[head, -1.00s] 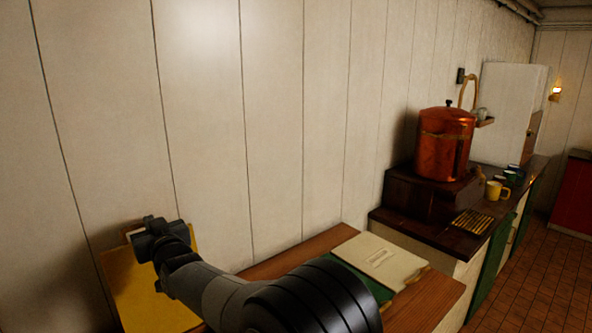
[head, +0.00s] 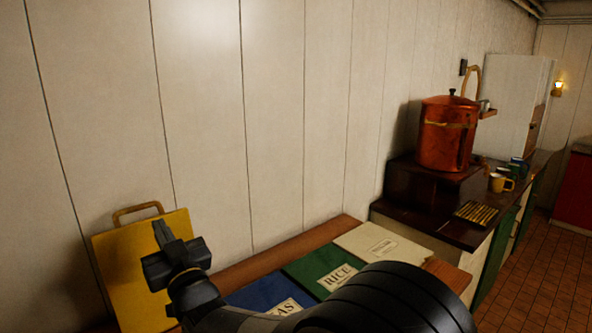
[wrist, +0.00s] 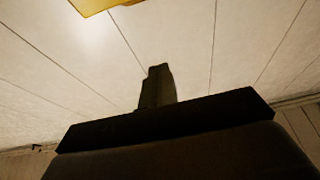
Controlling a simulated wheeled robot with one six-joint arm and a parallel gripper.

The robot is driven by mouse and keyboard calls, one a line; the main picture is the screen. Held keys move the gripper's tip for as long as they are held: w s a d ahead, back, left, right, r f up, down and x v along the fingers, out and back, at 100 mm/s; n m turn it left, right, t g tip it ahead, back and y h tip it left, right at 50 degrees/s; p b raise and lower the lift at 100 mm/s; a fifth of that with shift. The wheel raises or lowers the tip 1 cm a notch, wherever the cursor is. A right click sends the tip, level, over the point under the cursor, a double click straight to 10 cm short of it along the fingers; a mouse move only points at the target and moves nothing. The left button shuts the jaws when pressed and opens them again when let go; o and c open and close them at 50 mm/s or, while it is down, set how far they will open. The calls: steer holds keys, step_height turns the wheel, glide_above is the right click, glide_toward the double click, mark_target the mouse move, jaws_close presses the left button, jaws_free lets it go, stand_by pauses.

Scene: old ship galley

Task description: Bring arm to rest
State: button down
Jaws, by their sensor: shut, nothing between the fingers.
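My gripper (head: 163,235) is at the lower left of the head view, on the end of my raised arm. It stands in front of a yellow board (head: 120,265) with a wooden handle that leans by the wall. The gripper is shut and empty. In the wrist view its shut fingers (wrist: 157,86) point up against the pale panelled wall. A yellow edge (wrist: 100,4) shows at the top of the wrist view. The arm covers part of the bench below it.
Blue (head: 262,293), green (head: 318,268) and cream (head: 378,245) lids lie along a wooden bench; the green one reads RICE. A copper pot (head: 446,135) stands on a dark block on the counter (head: 430,232). Yellow mug (head: 498,183) and a slatted rack (head: 475,212) are on the counter. Tiled floor at right is clear.

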steer(key=r+b+v, duration=0.1)
steer(key=b+v, duration=0.2)
steer(key=v, duration=0.8)
steer(key=shift+s+d+r+b, duration=0.2)
steer(key=shift+b, duration=0.2)
